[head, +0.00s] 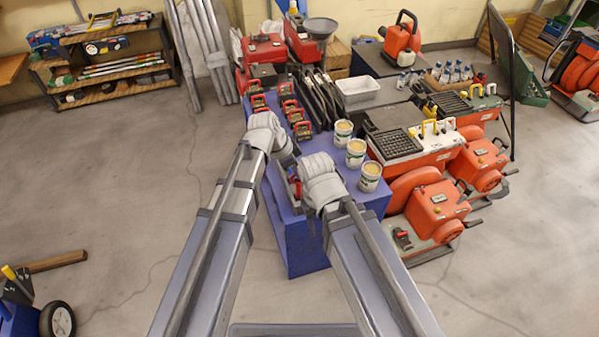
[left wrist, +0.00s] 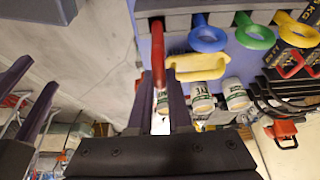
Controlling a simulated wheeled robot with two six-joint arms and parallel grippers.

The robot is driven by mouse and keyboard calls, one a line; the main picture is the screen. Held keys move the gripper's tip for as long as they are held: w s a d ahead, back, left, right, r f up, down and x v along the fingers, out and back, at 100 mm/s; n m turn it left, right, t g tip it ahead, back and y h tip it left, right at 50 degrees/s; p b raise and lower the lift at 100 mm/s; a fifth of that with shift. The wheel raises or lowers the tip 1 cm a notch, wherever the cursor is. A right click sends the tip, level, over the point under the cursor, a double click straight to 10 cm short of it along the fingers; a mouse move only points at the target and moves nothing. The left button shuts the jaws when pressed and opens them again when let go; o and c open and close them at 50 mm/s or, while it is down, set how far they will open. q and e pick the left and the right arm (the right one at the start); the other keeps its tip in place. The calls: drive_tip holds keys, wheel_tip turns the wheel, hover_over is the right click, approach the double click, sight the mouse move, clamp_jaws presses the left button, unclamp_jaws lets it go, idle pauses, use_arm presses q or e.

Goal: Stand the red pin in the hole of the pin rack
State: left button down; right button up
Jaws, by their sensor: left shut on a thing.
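The red pin (left wrist: 158,48) is held between the two dark fingers of my left gripper (left wrist: 163,103) in the left wrist view. Its far part overlaps the edge of a grey, rack-like bar (left wrist: 179,22). I cannot tell whether its end is in a hole or clear of it. In the head view both grippers are mostly hidden behind my wrists.
The blue table (head: 301,252) holds three tins (head: 355,152) at its right and several red-and-black tools (head: 302,130) behind my wrists. A yellow piece (left wrist: 201,68) lies close beside the red pin.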

sight(299, 181)
use_arm(q)
drive_tip(key=shift+f+b, duration=2)
drive_tip(key=shift+f, duration=0.1)
drive_tip(key=c, duration=0.8)
unclamp_jaws()
drive_tip(key=shift+o, duration=0.2)
drive_tip(key=shift+r, duration=0.1)
drive_tip(key=p+v, duration=0.7)
drive_tip(key=shift+r, duration=0.25)
drive_tip(key=shift+s+a, duration=0.1)
drive_tip(key=shift+a, duration=0.05)
